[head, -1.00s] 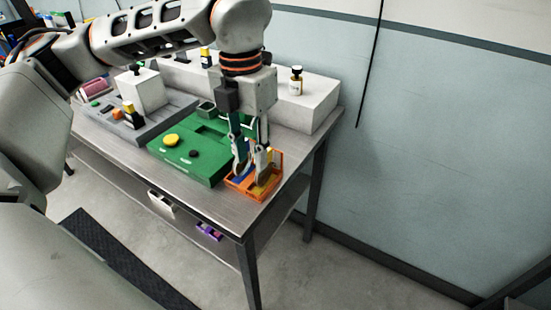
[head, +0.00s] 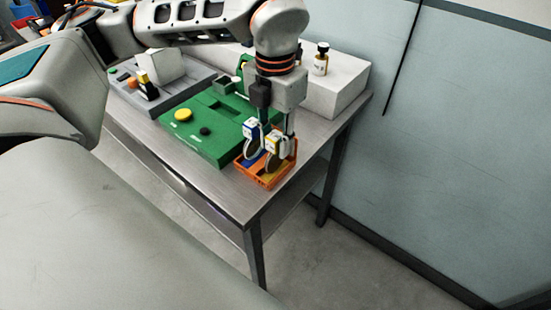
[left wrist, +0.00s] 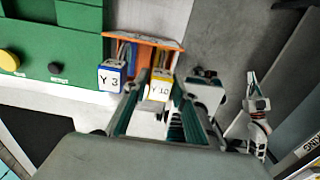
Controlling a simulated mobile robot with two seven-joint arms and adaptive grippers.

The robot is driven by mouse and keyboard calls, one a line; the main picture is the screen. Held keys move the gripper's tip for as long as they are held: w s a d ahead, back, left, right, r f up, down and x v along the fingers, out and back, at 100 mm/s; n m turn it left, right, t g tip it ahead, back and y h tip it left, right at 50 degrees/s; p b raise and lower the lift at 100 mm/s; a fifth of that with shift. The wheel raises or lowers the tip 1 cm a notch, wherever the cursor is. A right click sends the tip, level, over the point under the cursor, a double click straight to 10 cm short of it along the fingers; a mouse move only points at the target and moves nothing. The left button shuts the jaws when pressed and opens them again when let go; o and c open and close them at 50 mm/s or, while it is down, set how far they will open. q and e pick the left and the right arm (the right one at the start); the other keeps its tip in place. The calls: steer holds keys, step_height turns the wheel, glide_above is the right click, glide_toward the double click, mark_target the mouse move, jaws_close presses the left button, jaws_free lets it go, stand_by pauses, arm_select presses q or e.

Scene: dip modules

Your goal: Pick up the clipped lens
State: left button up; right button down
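An orange tray (head: 267,181) at the front right corner of the green base holds two upright clipped lenses, round grey discs under white clips. One has a blue-edged clip (head: 251,138), marked Y 3 in the left wrist view (left wrist: 111,78). The other has a yellow-edged clip (head: 273,144), marked Y 10 in the left wrist view (left wrist: 159,91). My left gripper (head: 278,133) points down over the tray. Its fingers stand apart on either side of the yellow clip; contact is not clear. What seems to be my right gripper shows partly at the right of the left wrist view.
The green base (head: 190,140) carries a yellow knob (head: 183,115) and a black knob (head: 205,131). A grey block module (head: 155,103) stands to its left. A white box (head: 340,92) with a small bottle (head: 321,60) stands behind. The metal table's front edge is close to the tray.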

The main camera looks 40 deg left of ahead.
mark_target(275, 156)
arm_select(q)
step_height(275, 156, down, 5)
stand_by(0.3)
jaws_close()
